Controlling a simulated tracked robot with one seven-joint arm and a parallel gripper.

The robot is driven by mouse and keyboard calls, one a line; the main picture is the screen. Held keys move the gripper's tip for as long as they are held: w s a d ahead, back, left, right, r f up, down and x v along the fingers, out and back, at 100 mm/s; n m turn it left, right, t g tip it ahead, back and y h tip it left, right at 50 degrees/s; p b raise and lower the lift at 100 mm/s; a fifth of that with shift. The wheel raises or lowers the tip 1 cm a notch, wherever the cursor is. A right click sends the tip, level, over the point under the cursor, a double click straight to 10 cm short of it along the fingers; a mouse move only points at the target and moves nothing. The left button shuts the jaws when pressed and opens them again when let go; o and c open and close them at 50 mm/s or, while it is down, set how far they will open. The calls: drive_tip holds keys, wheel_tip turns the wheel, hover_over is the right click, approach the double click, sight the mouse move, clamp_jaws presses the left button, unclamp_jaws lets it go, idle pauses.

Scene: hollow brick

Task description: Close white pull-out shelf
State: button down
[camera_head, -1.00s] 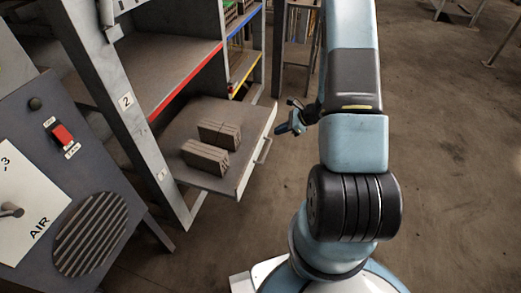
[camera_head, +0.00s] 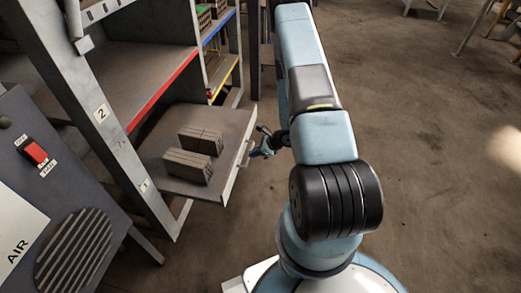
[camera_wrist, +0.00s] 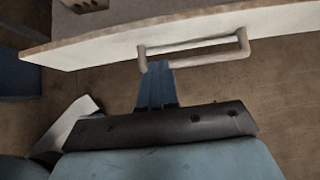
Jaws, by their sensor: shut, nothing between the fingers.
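The white pull-out shelf (camera_head: 207,187) sticks out from the rack at its lowest level, with two grey hollow bricks (camera_head: 188,165) on it. Its white front with a bar handle shows in the wrist view (camera_wrist: 200,30); the handle (camera_wrist: 195,50) runs across it. My gripper (camera_head: 262,148) is at the shelf's front face, beside the handle. In the wrist view my gripper (camera_wrist: 157,70) is shut and empty, its tips by the left part of the handle. I cannot tell whether they touch it.
The grey rack (camera_head: 105,115) has shelves with red, blue and yellow edges. A dark machine panel with a red switch (camera_head: 35,153) stands at the left front.

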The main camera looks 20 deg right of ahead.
sight(238, 155)
drive_tip(key=shift+w+a+f, duration=0.25)
drive_tip(key=shift+w+a, duration=0.45)
drive_tip(key=shift+a, duration=0.3)
drive_tip(key=shift+w+a+f, duration=0.2)
drive_tip(key=shift+w+a, duration=0.5)
drive_tip(key=shift+a, duration=0.25)
